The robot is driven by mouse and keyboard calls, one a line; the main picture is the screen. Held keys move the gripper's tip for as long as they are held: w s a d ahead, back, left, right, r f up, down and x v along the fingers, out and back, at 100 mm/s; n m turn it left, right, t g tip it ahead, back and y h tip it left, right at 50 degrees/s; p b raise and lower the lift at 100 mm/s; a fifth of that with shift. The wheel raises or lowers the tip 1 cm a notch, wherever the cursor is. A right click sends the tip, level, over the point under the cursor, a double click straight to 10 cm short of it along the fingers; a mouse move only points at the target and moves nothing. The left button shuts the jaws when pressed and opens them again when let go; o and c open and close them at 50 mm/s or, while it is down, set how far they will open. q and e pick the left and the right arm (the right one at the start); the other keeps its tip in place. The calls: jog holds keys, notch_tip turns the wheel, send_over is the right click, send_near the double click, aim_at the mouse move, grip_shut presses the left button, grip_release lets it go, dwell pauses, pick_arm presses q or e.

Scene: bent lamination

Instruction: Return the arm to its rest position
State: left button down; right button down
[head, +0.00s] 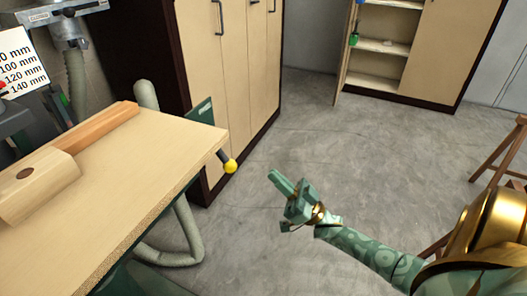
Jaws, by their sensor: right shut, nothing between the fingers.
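My right gripper (280,185) is in the head view, green with gold trim, at the end of my green patterned arm that comes in from the lower right. It is shut and empty. It hangs over open grey floor, to the right of the wooden-topped table and apart from it. My left gripper is not in view.
The table (150,165) at left bears a wooden block (45,185) and a reddish wood strip (110,128). A yellow knob (230,166) juts from its corner. Cabinets (240,60) stand behind. A wooden stool (505,150) is at right. The middle floor is clear.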

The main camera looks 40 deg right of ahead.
jog(key=shift+v, duration=0.8)
